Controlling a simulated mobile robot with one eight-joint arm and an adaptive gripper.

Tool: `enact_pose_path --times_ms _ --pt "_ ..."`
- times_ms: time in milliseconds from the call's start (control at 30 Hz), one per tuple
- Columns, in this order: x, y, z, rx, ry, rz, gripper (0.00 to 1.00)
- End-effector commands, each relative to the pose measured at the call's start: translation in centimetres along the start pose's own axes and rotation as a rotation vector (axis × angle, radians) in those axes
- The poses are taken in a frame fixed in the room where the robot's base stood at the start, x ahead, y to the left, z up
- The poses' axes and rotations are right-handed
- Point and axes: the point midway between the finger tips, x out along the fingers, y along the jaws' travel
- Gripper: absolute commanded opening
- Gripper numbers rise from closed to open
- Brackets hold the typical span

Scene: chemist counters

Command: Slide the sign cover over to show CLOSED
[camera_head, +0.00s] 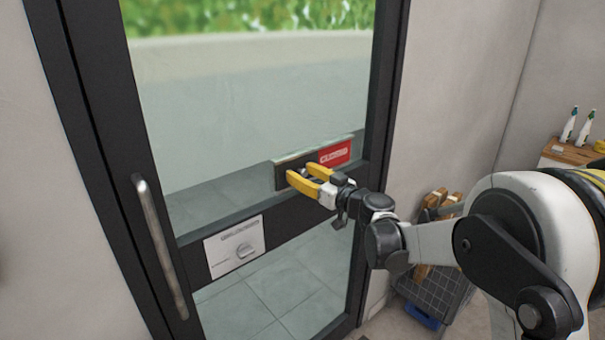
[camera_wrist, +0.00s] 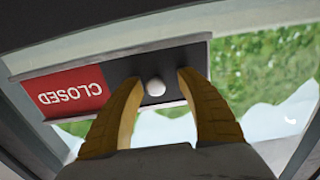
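The sign is mounted on the glass door. Its red CLOSED panel (camera_head: 335,153) shows on the right half in the head view, and it reads upside down at the left in the wrist view (camera_wrist: 64,93). The dark sliding cover (camera_head: 281,178) sits on the other half; it also shows in the wrist view (camera_wrist: 172,63). A round white knob (camera_wrist: 155,87) stands out from the cover. My gripper (camera_head: 298,173), with yellow fingers, is open at the cover. In the wrist view its fingertips (camera_wrist: 157,80) lie on either side of the knob, with visible gaps.
A long metal door handle (camera_head: 160,245) is at the left. A grey crate (camera_head: 436,290) stands on the floor at the right, and bottles (camera_head: 570,125) stand on a wooden surface.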

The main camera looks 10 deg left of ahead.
Motion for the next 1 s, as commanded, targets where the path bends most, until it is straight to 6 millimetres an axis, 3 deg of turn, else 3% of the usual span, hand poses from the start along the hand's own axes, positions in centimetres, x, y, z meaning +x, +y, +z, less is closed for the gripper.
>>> enact_pose_path --times_ms 167,267,700,1000 --pt "-0.4 0.1 0.0 0.0 0.0 0.002 0.44" --pt "-1.7 0.2 -0.1 0.0 0.0 0.003 0.44" --pt "-10.6 0.1 0.0 0.001 -0.001 0.002 0.44" --pt "-12.0 0.0 0.1 0.001 -0.001 -0.001 0.44"
